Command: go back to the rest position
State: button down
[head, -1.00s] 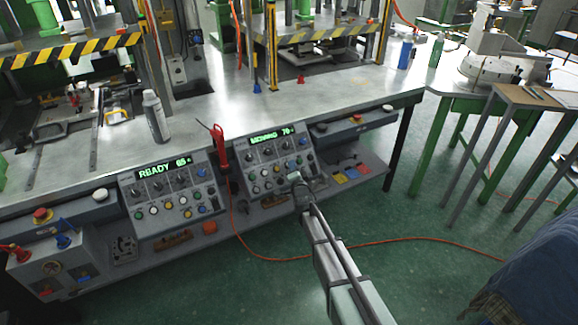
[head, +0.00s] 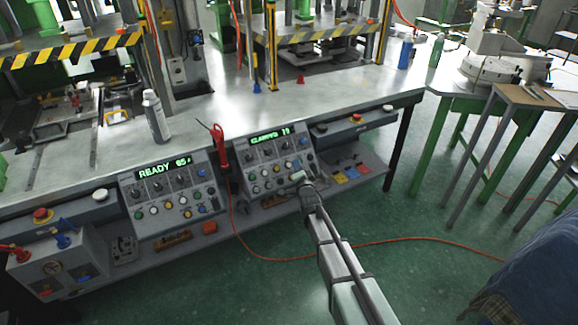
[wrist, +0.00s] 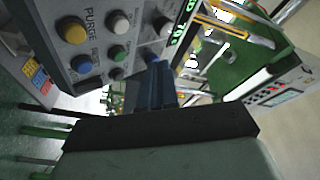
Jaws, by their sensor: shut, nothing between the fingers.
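My gripper (head: 298,177) is just in front of the right control panel (head: 272,158), near its lower right knobs and buttons. In the wrist view my gripper's dark blue fingers (wrist: 153,82) are together with nothing between them. Their tips lie beside the panel's edge, near a blue button; I cannot tell whether they touch it. The wrist view also shows a yellow button (wrist: 72,30) by the label PURGE. The left panel's display (head: 164,170) reads READY with a number.
The steel bench (head: 215,115) carries two presses with striped guards and a spray bottle (head: 155,116). A red-handled tool (head: 219,145) stands between the panels. A lower shelf (head: 270,212) juts out below. An orange cable (head: 400,240) crosses open green floor. A side table (head: 530,97) stands right.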

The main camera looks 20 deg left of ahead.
dwell(0.8)
notch_tip(320, 180, down, 10)
jog(key=s+d+n+g+h, duration=0.2)
jog(key=n+g+h, duration=0.1)
jog(key=n+g, duration=0.25)
jog(key=s+d+f+n+g+h, duration=0.25)
jog(key=s+d+f, duration=0.2)
jog(key=s, duration=0.35)
jog(key=s+d+f+n+g+h, duration=0.2)
jog(key=s+d+f+n+g, duration=0.15)
jog(key=s+f, duration=0.35)
jog(key=s+d+f+m+g, duration=0.1)
jog(key=s+d+f+g, duration=0.3)
jog(key=s+d, duration=0.6)
jog(key=s+d+f+m+g+h, duration=0.1)
jog(key=s+d+f+m+g, duration=0.1)
jog(key=s+d, duration=0.9)
jog(key=s+d+f+m+g, duration=0.1)
jog(key=s+d+f+g, duration=0.4)
jog(key=s, duration=1.8)
jog(key=d+f, duration=0.2)
jog(key=d, duration=0.3)
jog(key=shift+s+d+g, duration=0.15)
jog(key=shift+s+g, duration=0.1)
jog(key=shift+g, duration=0.1)
